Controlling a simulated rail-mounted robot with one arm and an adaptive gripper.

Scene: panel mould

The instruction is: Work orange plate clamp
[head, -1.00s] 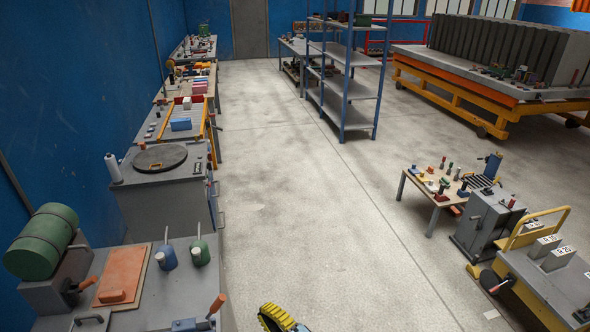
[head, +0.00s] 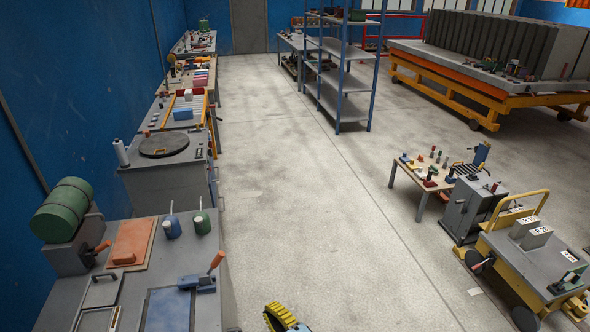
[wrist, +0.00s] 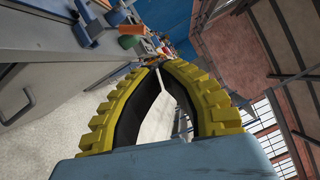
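One is a toggle clamp with an orange handle (head: 216,262) and a blue-grey base, beside a blue-grey plate (head: 167,310). The other is a flat orange plate (head: 131,243) with a small orange grip, lying on a wooden board. I cannot tell for sure which is the plate clamp. My gripper (head: 283,318), with yellow ribbed fingers, is at the bottom edge, right of the bench and apart from both. In the wrist view its fingertips (wrist: 160,66) meet with nothing held between them; the bench shows at upper left.
A green drum (head: 62,210), a blue can (head: 172,228) and a green can (head: 201,222) stand on the near bench. A grey cabinet with a round lid (head: 163,146) is beyond. The floor (head: 290,215) is clear up to the yellow-handled cart (head: 530,262) at right.

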